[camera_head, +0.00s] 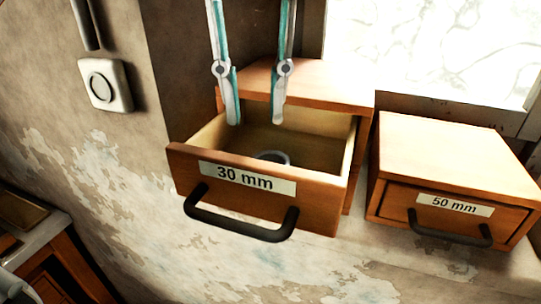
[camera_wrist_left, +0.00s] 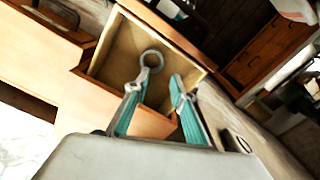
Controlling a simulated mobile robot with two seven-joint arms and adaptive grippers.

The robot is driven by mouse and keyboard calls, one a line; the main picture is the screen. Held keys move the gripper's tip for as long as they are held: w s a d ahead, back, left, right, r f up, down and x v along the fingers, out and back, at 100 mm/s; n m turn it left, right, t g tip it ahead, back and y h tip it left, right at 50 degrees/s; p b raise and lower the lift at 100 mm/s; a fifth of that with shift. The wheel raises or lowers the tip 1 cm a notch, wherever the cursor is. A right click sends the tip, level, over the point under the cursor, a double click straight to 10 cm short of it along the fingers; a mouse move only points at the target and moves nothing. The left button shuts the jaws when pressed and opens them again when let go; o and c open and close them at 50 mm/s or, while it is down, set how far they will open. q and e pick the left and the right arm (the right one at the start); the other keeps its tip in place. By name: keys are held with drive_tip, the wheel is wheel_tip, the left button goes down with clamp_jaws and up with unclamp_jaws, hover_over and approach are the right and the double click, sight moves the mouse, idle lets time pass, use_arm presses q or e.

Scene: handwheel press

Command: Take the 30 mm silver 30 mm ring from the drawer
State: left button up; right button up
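The silver ring (camera_head: 273,155) lies inside the open 30 mm drawer (camera_head: 186,168). In the head view its lower part is hidden behind the drawer front. The ring also shows in the left wrist view (camera_wrist_left: 152,51), on the drawer floor just beyond my fingertips. My left gripper (camera_head: 255,117) points down over the drawer opening, with its two fingers apart and nothing between them. In the left wrist view the left gripper (camera_wrist_left: 158,90) is open, and its left fingertip overlaps the near edge of the ring; I cannot tell whether they touch. My right gripper is not in view.
A shut drawer box labelled 50 mm (camera_head: 450,150) stands to the right. The 30 mm drawer has side walls and a black handle (camera_head: 240,229) in front. A bright window (camera_head: 430,45) is behind. A white switch box (camera_head: 105,86) is on the peeling wall.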

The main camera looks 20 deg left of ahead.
sight(273, 156)
use_arm(q)
wheel_tip(273, 156, down, 2)
drive_tip(key=shift+s+f+b, duration=0.1)
drive_tip(key=shift+b, duration=0.2)
wheel_tip(273, 156, down, 4)
drive_tip(key=shift+s+f+b, duration=0.15)
drive_tip(key=shift+b, duration=0.55)
drive_tip(key=shift+f, duration=0.15)
clamp_jaws()
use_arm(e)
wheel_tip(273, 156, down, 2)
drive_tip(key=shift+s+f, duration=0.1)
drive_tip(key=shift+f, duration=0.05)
